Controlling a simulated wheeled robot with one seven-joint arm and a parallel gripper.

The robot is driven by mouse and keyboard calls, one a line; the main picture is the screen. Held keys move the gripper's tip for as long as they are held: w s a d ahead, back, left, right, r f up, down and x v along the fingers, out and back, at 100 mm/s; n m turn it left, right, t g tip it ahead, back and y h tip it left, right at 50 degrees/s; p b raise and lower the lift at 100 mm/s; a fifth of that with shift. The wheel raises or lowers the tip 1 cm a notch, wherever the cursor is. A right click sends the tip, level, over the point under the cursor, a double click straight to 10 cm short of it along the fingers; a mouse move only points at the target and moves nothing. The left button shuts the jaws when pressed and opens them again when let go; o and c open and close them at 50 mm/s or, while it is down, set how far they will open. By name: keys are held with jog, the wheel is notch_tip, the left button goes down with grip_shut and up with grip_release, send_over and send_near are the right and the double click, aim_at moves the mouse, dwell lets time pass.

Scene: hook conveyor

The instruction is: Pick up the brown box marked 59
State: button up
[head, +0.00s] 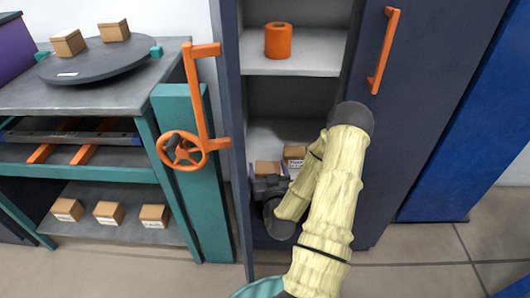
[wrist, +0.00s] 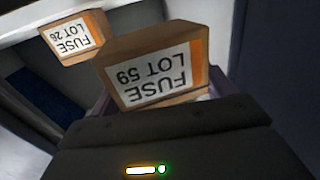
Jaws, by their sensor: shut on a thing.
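The brown box marked 59 (wrist: 155,62) fills the middle of the wrist view, with a white "FUSE LOT 59" label upside down in the picture and an orange stripe. In the head view, the box at my gripper (head: 268,168) appears to be this one, on the low level inside the open cabinet. My gripper (wrist: 158,98) is shut on it, with purple finger parts at its two sides. My wrist and arm hide much of it in the head view. Whether it touches the surface below cannot be told.
A second brown box, apparently lot 26 (wrist: 73,36), stands close beside it and shows in the head view (head: 295,154). The cabinet's side wall (head: 228,100) and orange-handled door (head: 420,100) flank my arm. An orange roll (head: 278,40) sits on the shelf above (head: 300,66).

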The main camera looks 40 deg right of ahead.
jog(key=shift+p+v, duration=1.5)
jog(key=shift+p, duration=0.3)
jog(key=shift+p+v, duration=1.75)
